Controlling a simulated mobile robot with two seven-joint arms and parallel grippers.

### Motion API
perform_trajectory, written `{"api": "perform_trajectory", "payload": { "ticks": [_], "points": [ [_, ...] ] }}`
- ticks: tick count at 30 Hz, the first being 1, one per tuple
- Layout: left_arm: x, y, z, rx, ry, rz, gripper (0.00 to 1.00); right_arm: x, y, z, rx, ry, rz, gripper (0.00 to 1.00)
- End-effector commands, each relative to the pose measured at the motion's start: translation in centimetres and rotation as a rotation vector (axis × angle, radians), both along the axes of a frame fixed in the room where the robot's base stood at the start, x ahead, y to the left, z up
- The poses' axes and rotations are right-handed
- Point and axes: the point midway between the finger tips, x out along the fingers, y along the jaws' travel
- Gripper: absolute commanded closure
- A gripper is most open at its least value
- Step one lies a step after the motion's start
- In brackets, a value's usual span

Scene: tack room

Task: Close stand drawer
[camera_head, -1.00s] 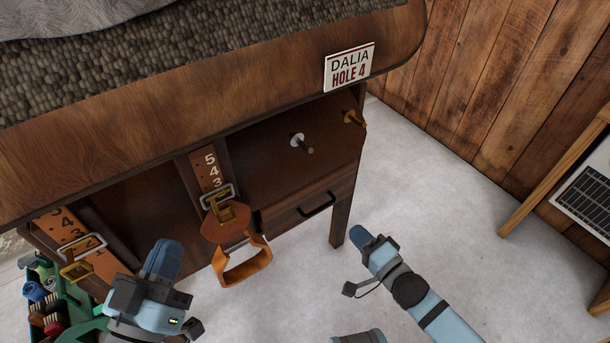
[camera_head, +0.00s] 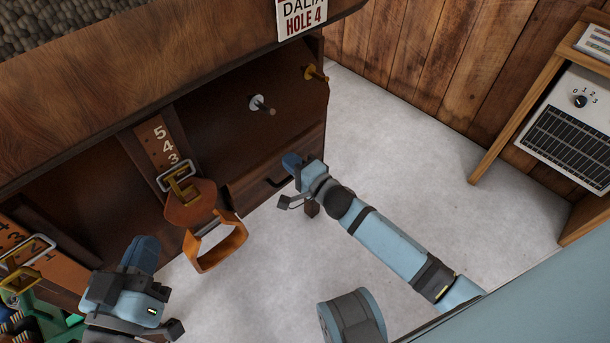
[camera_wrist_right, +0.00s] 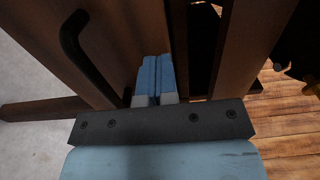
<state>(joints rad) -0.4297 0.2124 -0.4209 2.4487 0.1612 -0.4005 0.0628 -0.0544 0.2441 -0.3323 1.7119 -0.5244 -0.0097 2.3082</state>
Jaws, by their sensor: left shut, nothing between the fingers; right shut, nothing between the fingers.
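The wooden stand drawer (camera_head: 248,192) is at the lower right of the dark wooden stand in the head view. Its front appears to stick out slightly; how far is hard to tell. Its black handle (camera_head: 277,180) is partly hidden by my right gripper. My right gripper (camera_head: 291,162) is shut and empty at the right end of the drawer front. In the right wrist view, the shut blue fingers (camera_wrist_right: 155,78) point at the drawer front (camera_wrist_right: 115,45), beside the black handle (camera_wrist_right: 75,50); contact cannot be told. My left gripper (camera_head: 142,252) is shut and empty, low in front of the stand.
An orange stirrup strap (camera_head: 225,248) hangs left of the drawer. Two pegs (camera_head: 262,105) stick out above it. A green crate (camera_head: 60,325) is at lower left. The floor (camera_head: 400,160) between is clear.

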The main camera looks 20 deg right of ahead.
Motion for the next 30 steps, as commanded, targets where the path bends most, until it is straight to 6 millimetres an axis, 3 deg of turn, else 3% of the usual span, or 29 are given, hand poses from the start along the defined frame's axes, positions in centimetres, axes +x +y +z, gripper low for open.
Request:
{"api": "perform_trajectory", "payload": {
  "ticks": [15, 24, 30],
  "points": [
    [0.0, 0.0, -0.5, 0.009, 0.016, -0.006, 1.00, 1.1, 0.4, 0.1, -0.001, 0.000, 0.000, 1.00],
    [0.1, 0.1, 1.1, -0.010, -0.025, 0.007, 1.00, 5.2, 1.8, 0.2, 0.001, -0.001, -0.002, 1.00],
    [0.0, 0.1, 1.1, -0.019, -0.030, 0.010, 1.00, 5.6, 2.0, 0.2, -0.001, -0.004, -0.002, 1.00]
  ]
}}
